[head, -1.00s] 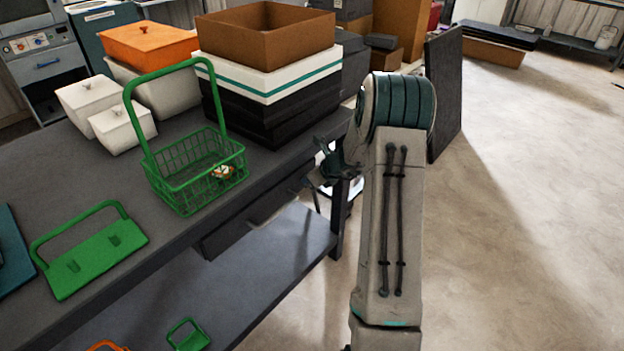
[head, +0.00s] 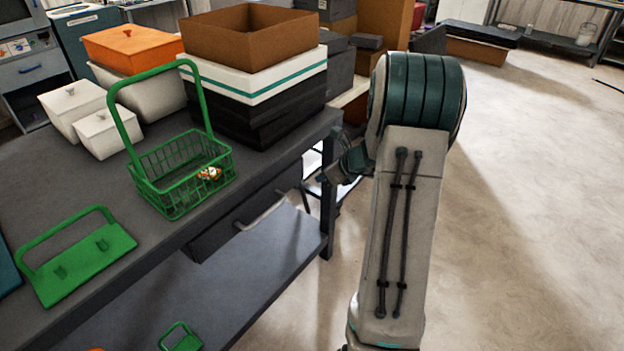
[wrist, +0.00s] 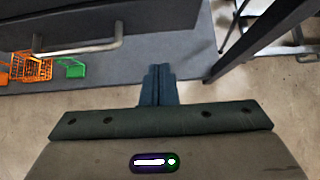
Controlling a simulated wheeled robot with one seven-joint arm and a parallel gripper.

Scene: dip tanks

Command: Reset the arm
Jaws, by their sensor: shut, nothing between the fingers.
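My gripper (wrist: 158,84) shows in the wrist view with its two dark fingers together and nothing between them.
A green wire basket (head: 180,175) holding a small item stands on the workbench. A green lid (head: 85,262), white tanks (head: 75,105), an orange-lidded tank (head: 130,48) and stacked boxes (head: 255,100) are also there. The floor (head: 530,220) at right is clear.

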